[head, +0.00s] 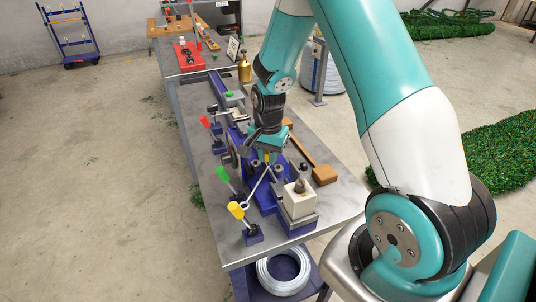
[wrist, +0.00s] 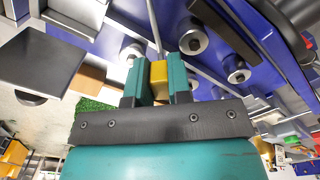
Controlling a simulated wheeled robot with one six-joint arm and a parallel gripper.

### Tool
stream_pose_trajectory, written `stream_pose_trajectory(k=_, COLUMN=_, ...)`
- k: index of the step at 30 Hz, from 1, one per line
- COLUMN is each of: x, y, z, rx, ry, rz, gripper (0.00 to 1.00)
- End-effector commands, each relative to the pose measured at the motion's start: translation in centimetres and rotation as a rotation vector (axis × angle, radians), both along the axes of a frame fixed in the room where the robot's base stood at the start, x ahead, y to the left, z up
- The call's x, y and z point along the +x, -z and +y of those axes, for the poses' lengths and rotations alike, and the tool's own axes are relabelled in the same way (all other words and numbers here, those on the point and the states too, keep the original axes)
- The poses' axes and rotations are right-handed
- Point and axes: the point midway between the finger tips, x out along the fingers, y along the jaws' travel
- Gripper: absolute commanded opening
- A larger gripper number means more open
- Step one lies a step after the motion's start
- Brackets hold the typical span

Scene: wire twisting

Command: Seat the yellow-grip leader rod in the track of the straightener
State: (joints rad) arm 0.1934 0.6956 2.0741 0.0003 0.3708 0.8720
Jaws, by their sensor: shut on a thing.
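My gripper (wrist: 159,83) is shut on the yellow grip (wrist: 158,76) of the leader rod, with one teal finger on each side. The thin grey rod (wrist: 153,28) runs from the grip to the top edge of the wrist view. The blue straightener (wrist: 215,48) shows there with several round steel rollers (wrist: 193,39) on both sides of the rod's line. Whether the rod is above the track or in it I cannot tell. In the head view my gripper (head: 265,153) is over the blue machine on the bench, and the yellow grip (head: 266,158) is barely visible below it.
Toggle levers with red (head: 205,121), green (head: 222,174) and yellow (head: 236,210) handles stand along the bench's left side. A pale block (head: 298,200) stands at the near right, with a wooden mallet (head: 324,175) beside it. A red box (head: 188,56) is farther back.

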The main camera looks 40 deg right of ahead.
Motion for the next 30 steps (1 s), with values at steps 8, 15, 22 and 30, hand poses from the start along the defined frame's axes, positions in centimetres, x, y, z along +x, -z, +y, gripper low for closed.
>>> stream_pose_trajectory(k=8, x=0.0, y=0.2, z=0.0, rx=0.0, ry=0.0, rz=0.0, gripper=0.44)
stream_pose_trajectory(k=15, x=0.0, y=0.0, z=0.0, rx=0.0, ry=0.0, rz=0.0, gripper=0.44)
stream_pose_trajectory(k=22, x=0.1, y=-2.9, z=0.0, rx=-0.001, ry=0.0, rz=-0.006, gripper=0.44)
stream_pose_trajectory(k=30, x=0.1, y=-8.8, z=0.0, rx=-0.002, ry=0.0, rz=-0.005, gripper=0.44)
